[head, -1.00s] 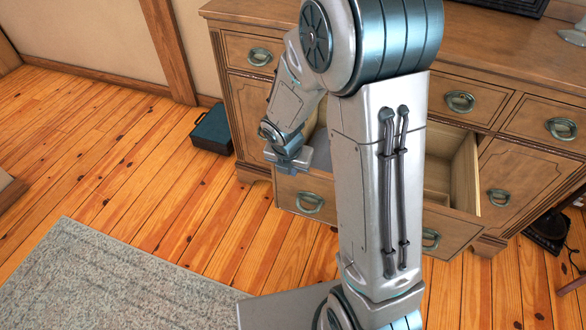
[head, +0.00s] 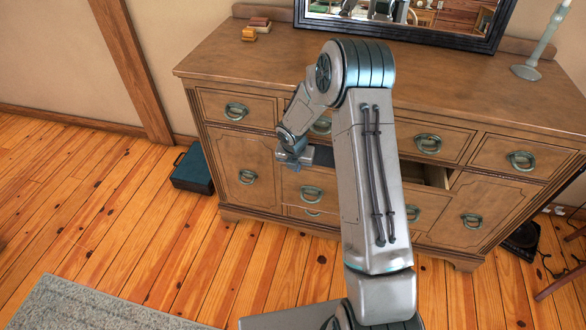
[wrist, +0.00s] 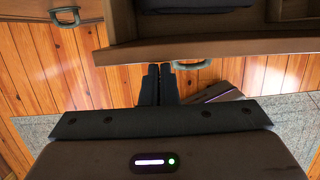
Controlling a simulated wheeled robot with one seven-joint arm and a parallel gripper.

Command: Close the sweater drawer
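The sweater drawer (head: 330,196) is the open drawer in the middle of the wooden dresser; its front stands out from the body and part of its inside shows right of my arm. My arm hides much of it. In the wrist view, the drawer's front edge (wrist: 230,48) crosses the top, with a ring handle (wrist: 190,65) below it and a dark thing (wrist: 195,4) inside. My gripper (head: 293,163) is at the drawer's left part, in front of it. In the wrist view its two dark fingers (wrist: 159,70) are together with nothing between them, pointing at the drawer front; contact cannot be told.
The dresser (head: 240,62) has closed drawers and doors around the open drawer. A teal case (head: 193,170) stands on the floor to its left. A mirror (head: 400,25) and candlestick (head: 535,50) stand on top. A grey rug (head: 80,305) lies front left; the floor between is clear.

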